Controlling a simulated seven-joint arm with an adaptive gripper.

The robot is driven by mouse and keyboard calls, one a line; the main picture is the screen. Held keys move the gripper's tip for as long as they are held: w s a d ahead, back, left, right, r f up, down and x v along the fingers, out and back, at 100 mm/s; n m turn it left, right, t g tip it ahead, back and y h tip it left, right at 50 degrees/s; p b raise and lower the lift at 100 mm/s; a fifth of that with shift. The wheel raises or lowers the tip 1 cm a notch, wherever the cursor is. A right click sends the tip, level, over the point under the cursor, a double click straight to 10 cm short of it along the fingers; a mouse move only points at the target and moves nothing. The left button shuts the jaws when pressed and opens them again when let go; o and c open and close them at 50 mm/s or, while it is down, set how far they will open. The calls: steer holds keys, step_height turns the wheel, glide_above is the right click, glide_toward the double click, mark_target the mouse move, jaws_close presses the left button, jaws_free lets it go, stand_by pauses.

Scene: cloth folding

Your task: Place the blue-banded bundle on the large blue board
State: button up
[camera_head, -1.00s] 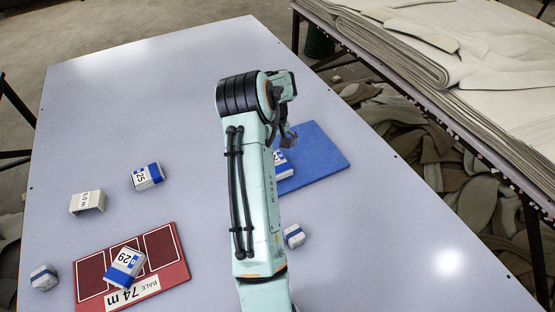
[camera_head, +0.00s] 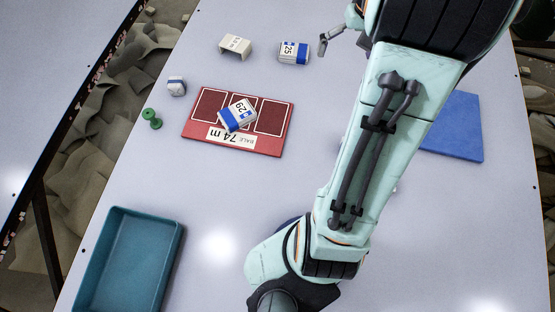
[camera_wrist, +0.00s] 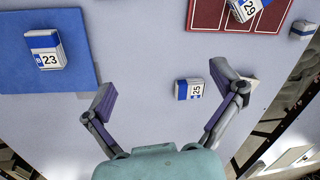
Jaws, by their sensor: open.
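A white bundle with a blue band, marked 25 (camera_head: 293,52), lies on the bare table; it shows between my fingers in the wrist view (camera_wrist: 189,90), nearer the right finger. Another blue-banded bundle, marked 23 (camera_wrist: 46,51), lies on the large blue board (camera_wrist: 20,78); in the head view the board (camera_head: 455,130) is partly hidden by my arm. A third, marked 29 (camera_head: 237,114), lies tilted on the red board (camera_head: 270,147). My gripper (camera_wrist: 164,86) is open and empty, apart from bundle 25; only part of it shows in the head view.
A pale bracket-like block (camera_head: 236,46) stands left of bundle 25; my right finger partly covers it in the wrist view. A small blue-banded block (camera_head: 176,86), a green spool-shaped piece (camera_head: 152,118) and a teal tray (camera_head: 172,240) are at left. Table between bundle 25 and blue board is clear.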

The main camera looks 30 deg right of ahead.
steer(key=a+r+n, duration=0.2)
steer(key=a, duration=0.8)
steer(key=s+a+f+n+g, duration=0.1)
steer(key=s+a+n, duration=0.3)
steer(key=s+a, duration=0.9)
steer(key=shift+a+f+n, duration=0.15)
steer(key=shift+a+n, duration=0.25)
steer(key=shift+a, duration=0.65)
